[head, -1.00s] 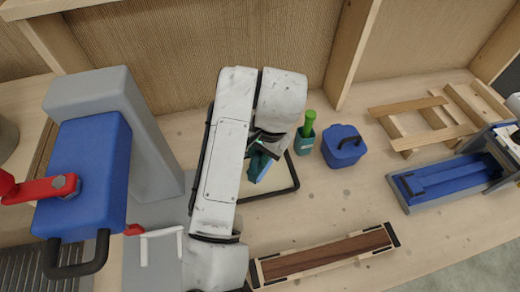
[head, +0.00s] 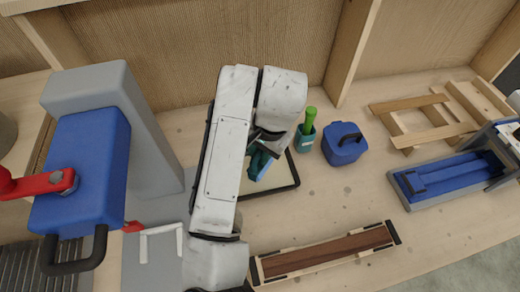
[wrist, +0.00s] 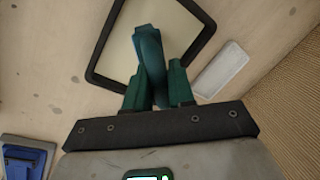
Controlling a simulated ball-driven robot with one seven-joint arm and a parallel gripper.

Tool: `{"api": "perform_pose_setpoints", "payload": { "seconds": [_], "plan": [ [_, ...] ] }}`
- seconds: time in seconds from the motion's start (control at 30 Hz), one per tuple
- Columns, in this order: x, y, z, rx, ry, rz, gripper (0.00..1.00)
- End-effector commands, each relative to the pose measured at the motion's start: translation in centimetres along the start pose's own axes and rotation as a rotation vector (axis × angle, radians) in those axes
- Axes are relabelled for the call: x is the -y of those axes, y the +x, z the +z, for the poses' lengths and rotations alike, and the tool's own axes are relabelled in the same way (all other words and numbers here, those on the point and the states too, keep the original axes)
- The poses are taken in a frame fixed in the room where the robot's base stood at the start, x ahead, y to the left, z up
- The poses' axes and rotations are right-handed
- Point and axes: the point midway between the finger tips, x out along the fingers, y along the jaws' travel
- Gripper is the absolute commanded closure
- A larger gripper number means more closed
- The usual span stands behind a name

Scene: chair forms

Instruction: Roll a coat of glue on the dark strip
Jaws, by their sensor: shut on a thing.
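The dark strip (head: 330,253) is a long brown board in a pale wooden frame with black corner pieces, at the front of the bench in the head view. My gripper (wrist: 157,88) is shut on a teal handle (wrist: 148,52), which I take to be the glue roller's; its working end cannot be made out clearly. The handle is over a black-rimmed tray (wrist: 98,45) with a cream inside, which also shows in the head view (head: 296,178). My arm hides part of this tray. I cannot tell whether the tool touches it.
Beside the tray stand a teal cup (head: 305,138) with a green handle and a blue container (head: 343,145). Wooden slats (head: 425,117) and a blue-bedded fixture (head: 450,180) are right. A blue-and-grey clamp (head: 85,180) stands left. Bench between tray and strip is clear.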

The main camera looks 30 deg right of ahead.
Motion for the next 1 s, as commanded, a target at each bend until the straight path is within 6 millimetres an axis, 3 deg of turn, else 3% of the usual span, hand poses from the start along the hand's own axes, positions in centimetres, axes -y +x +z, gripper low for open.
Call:
{"api": "perform_pose_setpoints", "payload": {
  "seconds": [1.0],
  "plan": [
    [-0.18, 0.94, 0.00, 0.000, 0.000, 0.000, 1.00]
  ]
}}
